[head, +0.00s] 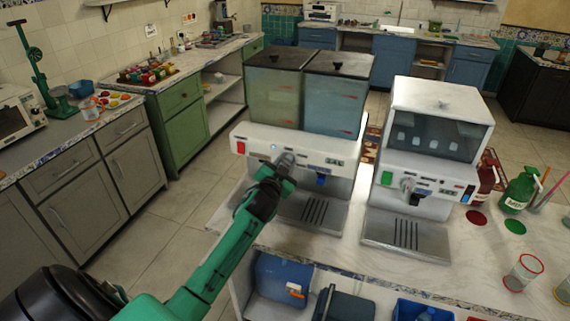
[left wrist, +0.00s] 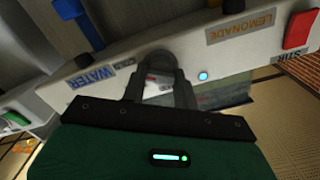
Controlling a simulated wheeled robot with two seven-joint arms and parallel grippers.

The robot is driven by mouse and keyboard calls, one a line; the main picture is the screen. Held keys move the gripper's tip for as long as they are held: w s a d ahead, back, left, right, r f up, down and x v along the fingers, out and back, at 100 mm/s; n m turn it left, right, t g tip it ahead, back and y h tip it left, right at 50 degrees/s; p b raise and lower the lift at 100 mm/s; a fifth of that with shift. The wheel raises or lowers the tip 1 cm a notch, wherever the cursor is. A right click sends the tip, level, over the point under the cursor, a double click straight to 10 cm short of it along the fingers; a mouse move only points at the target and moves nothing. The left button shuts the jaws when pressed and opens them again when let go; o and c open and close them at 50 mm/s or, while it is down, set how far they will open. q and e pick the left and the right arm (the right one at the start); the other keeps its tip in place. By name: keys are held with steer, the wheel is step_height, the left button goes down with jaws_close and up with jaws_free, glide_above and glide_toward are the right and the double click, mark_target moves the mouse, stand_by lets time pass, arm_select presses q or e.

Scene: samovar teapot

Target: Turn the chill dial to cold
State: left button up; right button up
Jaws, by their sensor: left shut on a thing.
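The drink dispenser (head: 345,143) with two tanks stands on the counter at the middle of the head view. My left gripper (head: 284,161) is at the dispenser's front panel, shut on the chill dial. Its fingers hide most of the dial, so I cannot tell which way it points. In the left wrist view the gripper (left wrist: 158,68) meets the panel between the WATER label (left wrist: 92,76) and a lit blue lamp (left wrist: 203,76). A small label between the fingers is partly hidden. My right gripper is not in view.
A red switch (head: 241,147) sits left of the lamp; a blue tap (head: 320,181) is to the right. A second white machine (head: 432,150) stands close on the right. Green bottle (head: 520,190) and glass (head: 523,272) are further right. The counter's front is mostly clear.

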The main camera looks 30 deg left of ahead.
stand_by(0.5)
arm_select(q)
steer(key=o, duration=1)
steer(key=shift+c, duration=0.2)
steer(key=shift+s+d+f, duration=0.1)
steer(key=shift+s+d, duration=0.05)
steer(key=shift+s, duration=0.45)
steer(key=b+v, duration=0.3)
steer(key=v, duration=0.9)
steer(key=shift+s+b, duration=0.3)
steer(key=shift+s, duration=0.05)
